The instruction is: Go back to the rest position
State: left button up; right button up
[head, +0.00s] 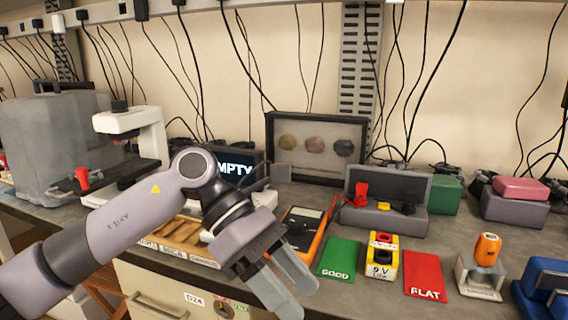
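My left gripper (296,298) hangs at the front edge of the workbench (335,298), in front of the multimeter, its fingers pointing down and right. Its two grey fingers are apart with nothing visible between them. My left arm reaches in from the lower left and hides part of the bench and drawers. My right gripper is not in view.
Near the gripper lie an orange multimeter (305,232), a green GOOD mat (339,258), a yellow 9 V holder (382,262) and a red FLAT mat (425,275). A microscope (130,140) stands behind the arm. An orange item (487,249) sits on a stand at right.

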pick_arm(q)
jog(key=d+r+n+h+p, duration=0.3)
jog(key=d+r+n+h, duration=0.1)
jog(key=n+h, duration=0.8)
jog(key=w+a+f+n+t+y+p, duration=0.1)
jog(key=w+a+f+n+t+y, duration=0.3)
jog(key=n+t, duration=0.8)
jog(key=w+a+f+n+t+y+p, duration=0.1)
jog(key=a+f+n+t, duration=0.5)
jog(key=n+t, duration=0.6)
jog(key=s+a+f+n+g+y+p, duration=0.1)
jog(key=s+a+f+n+y, duration=0.1)
jog(key=a+f+n+y, duration=0.4)
jog(key=s+a+f+n+g+y+p, duration=0.1)
jog(key=s+a+f+n+g+y, duration=0.2)
jog(key=f+n, duration=0.5)
jog(key=s+a+f+n+g+y, duration=0.4)
jog(key=s+a+f, duration=0.2)
jog(key=s+f, duration=0.4)
jog(key=shift+s+n+p, duration=0.4)
jog(key=shift+s, duration=0.25)
jog(key=shift+a, duration=0.1)
